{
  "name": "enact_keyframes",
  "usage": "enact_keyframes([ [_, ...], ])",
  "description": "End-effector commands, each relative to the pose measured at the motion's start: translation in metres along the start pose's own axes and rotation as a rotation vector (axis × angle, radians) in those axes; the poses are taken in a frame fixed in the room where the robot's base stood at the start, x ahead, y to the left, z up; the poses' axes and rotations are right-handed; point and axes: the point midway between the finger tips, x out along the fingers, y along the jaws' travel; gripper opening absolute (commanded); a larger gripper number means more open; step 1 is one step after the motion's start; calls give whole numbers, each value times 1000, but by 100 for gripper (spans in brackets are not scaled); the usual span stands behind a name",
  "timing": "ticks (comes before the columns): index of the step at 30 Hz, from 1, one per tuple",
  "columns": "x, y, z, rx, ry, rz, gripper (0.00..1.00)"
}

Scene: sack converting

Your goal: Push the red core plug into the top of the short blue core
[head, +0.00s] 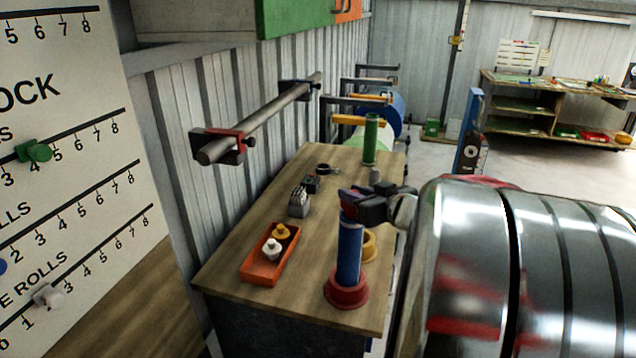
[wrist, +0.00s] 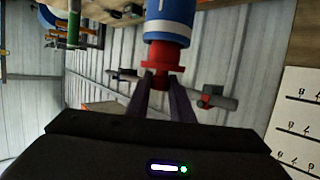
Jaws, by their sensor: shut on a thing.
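The short blue core (head: 350,250) stands upright in a red round base (head: 346,290) near the front right of the bench. My gripper (head: 352,200) is at the top of the core, its dark fingers hiding the plug there. In the wrist view my gripper (wrist: 160,82) is shut on the red core plug (wrist: 160,58), holding its narrow part. The plug's wider part meets the end of the blue core (wrist: 170,22) with no clear gap showing. How deep the plug sits inside cannot be seen.
An orange tray (head: 258,272) with a white and a yellow plug lies left of the core. A yellow ring (head: 369,246) is just behind the core. A green core (head: 370,140) stands at the far end. A grey bar (head: 265,118) juts from the wall.

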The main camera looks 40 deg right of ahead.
Motion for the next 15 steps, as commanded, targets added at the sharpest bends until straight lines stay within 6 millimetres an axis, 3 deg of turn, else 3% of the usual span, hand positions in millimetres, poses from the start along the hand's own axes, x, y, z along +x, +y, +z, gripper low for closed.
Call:
enact_keyframes([
  [15,6,0,18,-1,0,-1,0],
])
